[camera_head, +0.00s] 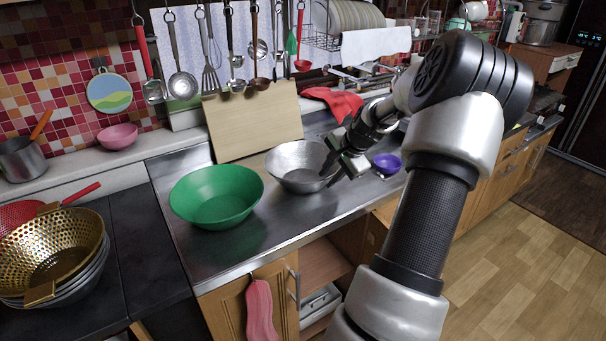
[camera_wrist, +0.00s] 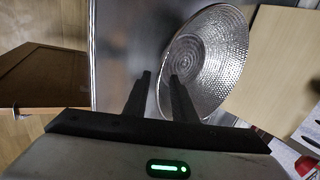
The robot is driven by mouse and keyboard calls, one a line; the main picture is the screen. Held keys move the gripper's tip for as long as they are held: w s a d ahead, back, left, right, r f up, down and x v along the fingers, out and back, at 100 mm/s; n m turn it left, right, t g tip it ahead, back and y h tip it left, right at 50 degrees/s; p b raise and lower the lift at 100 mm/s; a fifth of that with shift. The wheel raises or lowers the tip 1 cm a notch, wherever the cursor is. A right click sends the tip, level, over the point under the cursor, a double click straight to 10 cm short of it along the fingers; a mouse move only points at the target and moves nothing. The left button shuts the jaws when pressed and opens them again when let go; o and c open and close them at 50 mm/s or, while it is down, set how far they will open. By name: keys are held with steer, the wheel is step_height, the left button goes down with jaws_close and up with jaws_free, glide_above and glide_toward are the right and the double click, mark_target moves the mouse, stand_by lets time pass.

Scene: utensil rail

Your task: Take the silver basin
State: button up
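The silver basin (camera_head: 292,163) stands upright on the metal counter, right of the green basin. In the wrist view the basin (camera_wrist: 216,62) shows its dimpled inside and ringed bottom. My gripper (camera_head: 334,172) is at the basin's right rim in the head view. In the wrist view my gripper (camera_wrist: 159,76) is open, its two dark fingers apart. One finger overlaps the inside of the basin and the other lies outside its rim. I cannot tell whether either finger touches the wall. The arm partly hides the basin's right side in the head view.
A green basin (camera_head: 216,195) stands left of the silver one. A cutting board (camera_head: 253,121) leans behind. A small purple bowl (camera_head: 387,162) and a red cloth (camera_head: 334,101) are to the right. Utensils hang above. A gold colander (camera_head: 50,252) is far left.

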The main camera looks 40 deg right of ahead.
mark_target(315, 190)
steer(key=x, duration=0.4)
steer(key=shift+w+a+f, duration=0.25)
steer(key=shift+w, duration=0.05)
jaws_close()
